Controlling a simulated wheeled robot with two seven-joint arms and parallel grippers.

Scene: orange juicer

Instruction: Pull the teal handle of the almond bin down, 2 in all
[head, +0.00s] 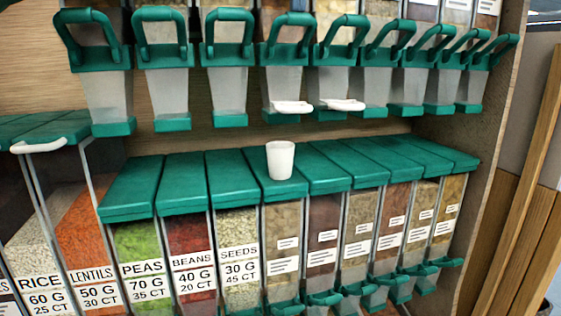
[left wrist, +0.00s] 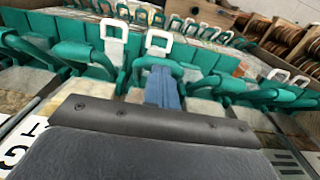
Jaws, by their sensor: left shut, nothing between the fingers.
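Teal handles show in the upper row of clear dispensers, such as one handle (head: 290,32) at the centre and its right neighbour (head: 341,32). All of these loops stand up above their teal collars. No readable almond label shows, so I cannot tell which bin is the almond bin. My left gripper (left wrist: 164,90) shows in the left wrist view, its blue fingers shut and empty. They are close to a teal handle (left wrist: 160,63) with a white loop (left wrist: 159,41) behind it; whether they touch, I cannot tell. My right gripper is not in view.
A white cup (head: 280,160) stands on the teal lids of the lower bins. Labelled bins of peas (head: 145,245), beans (head: 190,235) and seeds (head: 238,232) stand below. A wooden side panel (head: 497,165) bounds the shelf at the right.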

